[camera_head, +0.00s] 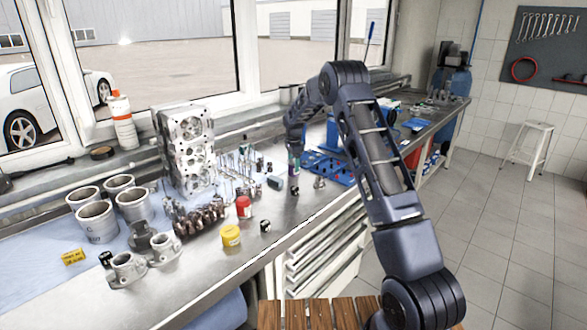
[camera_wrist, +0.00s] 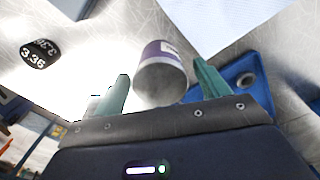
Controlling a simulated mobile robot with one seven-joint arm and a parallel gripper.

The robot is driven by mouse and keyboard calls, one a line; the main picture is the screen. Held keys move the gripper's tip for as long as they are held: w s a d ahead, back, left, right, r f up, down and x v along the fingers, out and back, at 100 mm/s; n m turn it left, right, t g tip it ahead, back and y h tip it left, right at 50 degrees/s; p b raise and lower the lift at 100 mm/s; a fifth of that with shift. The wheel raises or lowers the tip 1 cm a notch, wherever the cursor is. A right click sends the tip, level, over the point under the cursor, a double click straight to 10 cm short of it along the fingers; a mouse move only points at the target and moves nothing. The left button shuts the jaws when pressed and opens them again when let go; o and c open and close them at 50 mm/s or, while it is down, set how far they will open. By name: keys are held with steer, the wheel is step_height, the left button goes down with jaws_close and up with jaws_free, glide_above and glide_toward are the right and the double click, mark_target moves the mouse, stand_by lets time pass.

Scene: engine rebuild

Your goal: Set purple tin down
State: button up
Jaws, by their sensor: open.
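The purple tin (camera_wrist: 160,75), with a purple band, a white label and a grey end, is between my two fingers in the wrist view. My gripper (camera_wrist: 161,68) is open, with a green finger on each side of the tin and narrow gaps showing. The tin's far end is by the metal bench top, but I cannot tell for sure whether it touches. In the head view my gripper (camera_head: 293,172) points down over the bench (camera_head: 320,205) beside the blue tray (camera_head: 335,168). I cannot make out the tin there.
A red tin (camera_head: 243,206), a yellow tin (camera_head: 231,236) and a small black part (camera_head: 265,226) stand to the left. An engine block (camera_head: 185,148) and several cylinders are farther left. The front bench edge is close.

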mark_target(293, 161)
step_height(293, 161, up, 9)
steer(key=shift+r, duration=0.2)
steer(key=shift+s+d+r, duration=0.1)
steer(key=shift+r, duration=0.15)
steer(key=s+d+r+n+t, duration=0.1)
steer(key=s+d+r+n, duration=0.1)
steer(key=s+d+r, duration=0.45)
steer(key=s+d+r+n+t, duration=0.1)
steer(key=s+d+r+n, duration=0.25)
steer(key=s+r, duration=0.55)
steer(key=s+d+r+n, duration=0.2)
steer(key=s+d+r, duration=0.35)
steer(key=s, duration=0.55)
steer(key=s+d+f+n+t, duration=0.1)
steer(key=s+d+n, duration=0.1)
steer(key=s, duration=0.8)
steer(key=s+d+f+n, duration=0.2)
steer(key=s+d, duration=0.1)
steer(key=s, duration=0.7)
steer(key=s+d+f+n+t, duration=0.1)
steer(key=s+d+f+n, duration=0.1)
steer(key=s, duration=0.8)
steer(key=shift+s+d+f+n+t, duration=0.15)
steer(key=shift+s+d+n+t, duration=0.15)
steer(key=shift+d+n, duration=0.15)
stand_by(1.0)
